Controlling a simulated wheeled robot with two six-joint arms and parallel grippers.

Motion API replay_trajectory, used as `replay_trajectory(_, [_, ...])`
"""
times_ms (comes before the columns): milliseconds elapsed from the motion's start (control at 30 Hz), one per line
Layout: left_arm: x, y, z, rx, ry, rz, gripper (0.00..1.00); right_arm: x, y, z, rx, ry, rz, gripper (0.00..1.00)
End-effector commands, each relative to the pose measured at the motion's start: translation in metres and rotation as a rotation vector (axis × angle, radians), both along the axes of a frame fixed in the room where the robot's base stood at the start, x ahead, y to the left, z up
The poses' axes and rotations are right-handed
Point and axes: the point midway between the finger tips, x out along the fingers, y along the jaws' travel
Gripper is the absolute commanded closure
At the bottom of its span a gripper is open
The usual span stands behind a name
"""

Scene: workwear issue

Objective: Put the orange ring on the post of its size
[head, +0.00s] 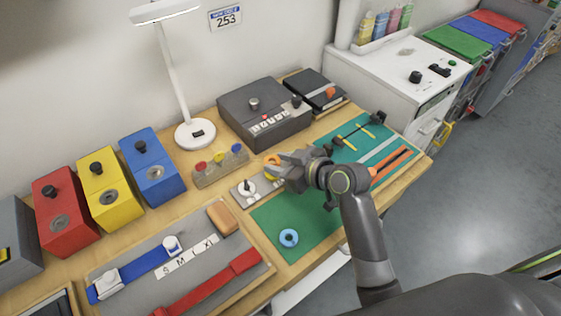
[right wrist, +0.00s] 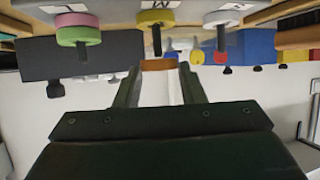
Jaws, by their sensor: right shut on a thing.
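My right gripper (head: 274,168) is shut on the orange ring (head: 271,159) and holds it up at the post board (head: 237,195). The ring shows between the fingers in the right wrist view (right wrist: 158,65); the fingers hide part of it. That view is upside down and shows three labelled posts. The L post bears a pink ring (right wrist: 76,19) and a green ring (right wrist: 78,36), the M post (right wrist: 156,40) a yellow ring (right wrist: 155,16), the S post a white ring (right wrist: 221,18). The held ring appears in line with the M post, apart from it. My left gripper is not in view.
A blue ring (head: 289,238) lies on the green mat (head: 265,217). A dark grey machine (head: 262,112) and a block with coloured knobs (head: 220,170) stand behind the board. A grey tray with belts (head: 205,258) lies to the left.

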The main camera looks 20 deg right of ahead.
Motion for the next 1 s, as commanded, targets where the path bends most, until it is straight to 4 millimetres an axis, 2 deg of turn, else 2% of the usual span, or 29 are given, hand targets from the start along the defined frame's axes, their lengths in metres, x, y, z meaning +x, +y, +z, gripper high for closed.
replay_trajectory(967, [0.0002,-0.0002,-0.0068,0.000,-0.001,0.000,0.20,-0.0001,0.0001,-0.0113,0.001,0.001,0.000,0.85])
replay_trajectory(1000, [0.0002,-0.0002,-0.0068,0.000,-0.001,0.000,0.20,-0.0001,0.0001,-0.0113,0.000,0.000,0.000,0.63])
